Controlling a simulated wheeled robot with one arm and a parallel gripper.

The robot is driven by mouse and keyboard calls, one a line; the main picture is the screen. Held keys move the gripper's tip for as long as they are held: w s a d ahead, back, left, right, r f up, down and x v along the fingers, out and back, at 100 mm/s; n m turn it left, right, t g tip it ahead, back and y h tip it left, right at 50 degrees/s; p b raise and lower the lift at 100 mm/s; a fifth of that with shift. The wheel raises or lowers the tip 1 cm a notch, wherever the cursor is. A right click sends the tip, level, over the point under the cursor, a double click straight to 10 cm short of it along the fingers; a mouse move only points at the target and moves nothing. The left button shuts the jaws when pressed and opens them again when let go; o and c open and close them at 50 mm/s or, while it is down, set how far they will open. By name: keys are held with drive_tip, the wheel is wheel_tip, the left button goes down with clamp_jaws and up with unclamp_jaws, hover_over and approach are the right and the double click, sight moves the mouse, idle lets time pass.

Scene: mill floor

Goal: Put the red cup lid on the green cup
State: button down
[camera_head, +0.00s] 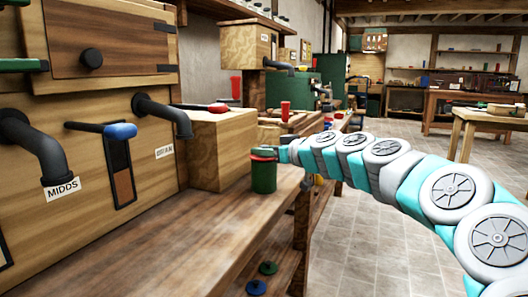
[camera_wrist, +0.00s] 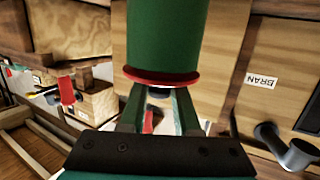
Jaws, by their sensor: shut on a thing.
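The green cup (camera_head: 263,176) stands upright on the wooden bench near its right edge. In the wrist view the green cup (camera_wrist: 166,35) appears upside down at the top centre. The red cup lid (camera_head: 263,154) is at the cup's mouth, level and in line with it. The lid also shows in the wrist view as a red disc (camera_wrist: 161,77) against the cup's rim, with no clear gap. My gripper (camera_head: 278,151) is at the lid from the right. In the wrist view my gripper (camera_wrist: 160,95) is shut on the lid, its fingertips partly hidden behind the rim.
A wooden mill cabinet with black pipes (camera_head: 28,141) and a blue-tipped lever (camera_head: 120,131) stands at left. A wooden box (camera_head: 216,150) is behind the cup. A red cup (camera_head: 285,108) stands farther back. The bench front (camera_head: 165,235) is clear.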

drive_tip(key=shift+f+b, duration=0.4)
drive_tip(key=shift+b, duration=0.05)
drive_tip(key=c, duration=0.6)
unclamp_jaws()
drive_tip(key=shift+r, duration=0.15)
drive_tip(key=shift+r+p, duration=0.5)
drive_tip(key=shift+p, duration=0.35)
drive_tip(key=b+v, duration=0.1)
drive_tip(key=v, duration=1.1)
drive_tip(key=shift+d, duration=0.1)
